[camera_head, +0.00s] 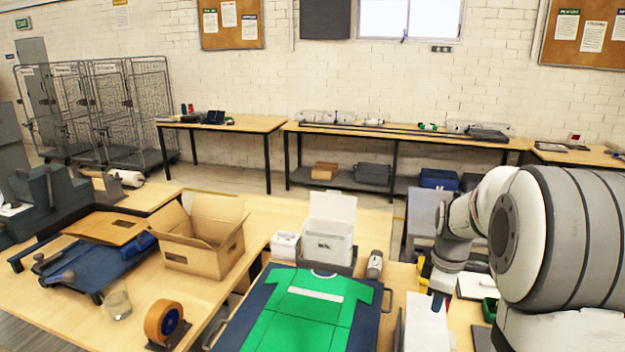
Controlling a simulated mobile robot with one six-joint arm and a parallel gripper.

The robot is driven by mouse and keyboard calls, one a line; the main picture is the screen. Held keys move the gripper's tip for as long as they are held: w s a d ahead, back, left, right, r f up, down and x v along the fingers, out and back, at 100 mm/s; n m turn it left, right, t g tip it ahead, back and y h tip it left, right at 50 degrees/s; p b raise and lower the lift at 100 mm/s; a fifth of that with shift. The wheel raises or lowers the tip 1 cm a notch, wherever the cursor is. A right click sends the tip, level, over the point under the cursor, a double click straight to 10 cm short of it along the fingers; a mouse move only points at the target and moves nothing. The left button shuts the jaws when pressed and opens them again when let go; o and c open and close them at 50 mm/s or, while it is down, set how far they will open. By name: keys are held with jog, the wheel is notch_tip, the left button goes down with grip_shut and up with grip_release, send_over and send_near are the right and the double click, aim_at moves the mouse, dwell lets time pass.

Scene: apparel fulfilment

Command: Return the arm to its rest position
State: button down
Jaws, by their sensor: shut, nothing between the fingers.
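My arm comes in from the right side of the head view, with its large white and grey links in front. My gripper (437,301) points down at the lower right, above a white sheet or panel on the table. It is shut and holds nothing. It is small in the view, and part of my arm hides the table behind it. A green shirt (300,312) with a white stripe lies flat on a dark folding board (258,300), to the left of my gripper and apart from it.
An open cardboard box (205,258), a tape dispenser (163,322) and a clear cup (117,304) stand on the left table. A white bin (328,240) and a handheld scanner (375,265) stand behind the shirt. Wire cages and long tables line the back wall.

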jog(key=s+a+r+m+t+b, duration=0.1)
jog(key=s+a+m, duration=0.5)
jog(key=s, duration=0.4)
jog(key=s+a+r+m+t, duration=0.1)
jog(key=s+a+r+m, duration=0.1)
jog(key=s+a+m, duration=0.3)
jog(key=s+a, duration=0.3)
jog(key=s, duration=0.2)
jog(key=shift+s+r+m+t+b, duration=0.15)
jog(key=shift+r+m+t+b, duration=0.15)
jog(key=shift+m+t+b, duration=0.1)
jog(key=shift+d, duration=0.15)
